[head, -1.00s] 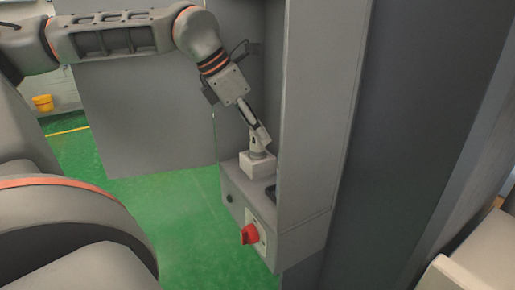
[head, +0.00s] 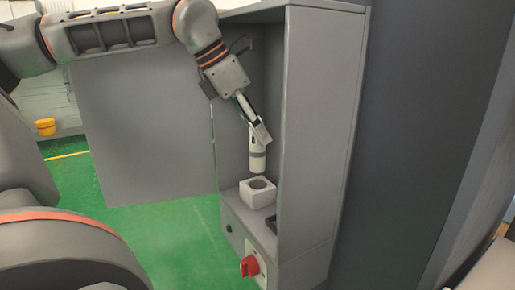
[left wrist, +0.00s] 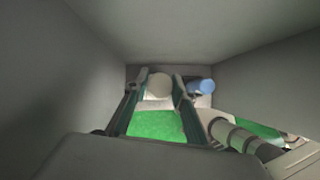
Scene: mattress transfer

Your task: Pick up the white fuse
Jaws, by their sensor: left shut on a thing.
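The white fuse (head: 257,158) is a pale cylinder with a grey band, held upright inside the grey cabinet (head: 312,130). My left gripper (head: 260,136) is shut on its upper part from above. The fuse's lower end hangs clear above a white block (head: 252,195) with a dark round hole in its top. In the left wrist view the fuse's round pale end (left wrist: 160,85) shows between the fingers of my left gripper (left wrist: 160,92). My right gripper is not in view.
Cabinet walls stand close around my left gripper. A red knob (head: 250,266) sticks out of the cabinet's lower front. A dark item (head: 271,224) lies right of the block. A blue round thing (left wrist: 203,86) shows in the left wrist view.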

